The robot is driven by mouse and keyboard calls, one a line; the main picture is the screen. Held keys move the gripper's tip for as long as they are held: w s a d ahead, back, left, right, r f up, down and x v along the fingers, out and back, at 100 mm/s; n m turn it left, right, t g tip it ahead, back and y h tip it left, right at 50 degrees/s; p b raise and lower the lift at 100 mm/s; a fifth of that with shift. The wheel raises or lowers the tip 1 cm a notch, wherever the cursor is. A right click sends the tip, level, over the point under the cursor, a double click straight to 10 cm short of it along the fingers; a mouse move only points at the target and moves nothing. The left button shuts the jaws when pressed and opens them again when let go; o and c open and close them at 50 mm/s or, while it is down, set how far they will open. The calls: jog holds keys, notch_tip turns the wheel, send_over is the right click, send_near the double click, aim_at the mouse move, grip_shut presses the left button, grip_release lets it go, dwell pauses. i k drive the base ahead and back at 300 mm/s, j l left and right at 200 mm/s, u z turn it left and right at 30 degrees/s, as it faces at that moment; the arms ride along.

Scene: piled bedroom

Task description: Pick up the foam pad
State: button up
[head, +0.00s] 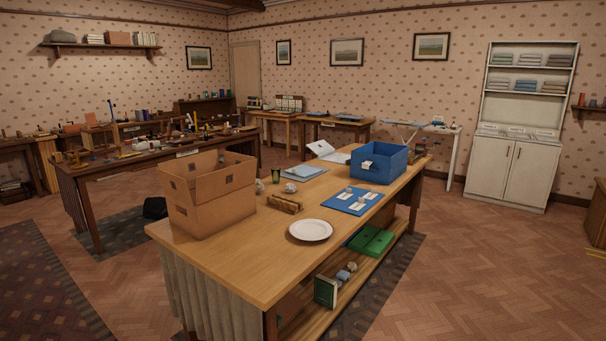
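No thing in the head view can be told for certain as the foam pad. On the near wooden table (240,260), a flat blue mat (342,207) carries small white pieces. A pale blue-grey flat sheet (304,170) lies farther back on the same table. Green flat blocks (371,241) sit on the shelf below the tabletop. Any of these may or may not be foam. My gripper is not in view.
The table also holds a cardboard box (208,207), a blue bin (379,165), a white plate (310,230) and a wooden rack (285,203). A cluttered table (105,170) stands behind left. A white cabinet (508,172) stands at right.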

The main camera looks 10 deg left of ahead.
aim_at(303, 172)
jog(key=i+z, duration=0.45)
jog(key=i+l, duration=0.1)
jog(key=i, duration=2.3)
jog(key=i+l, duration=0.15)
jog(key=i, duration=1.05)
jog(key=i+j+u, duration=0.1)
jog(key=u, duration=0.3)
jog(key=i+u, duration=0.55)
jog(key=u, duration=0.2)
jog(key=i+l+u, duration=0.15)
jog(key=u, duration=0.25)
jog(key=i+u, duration=0.3)
jog(key=i+l+u, duration=0.1)
jog(key=u, duration=0.15)
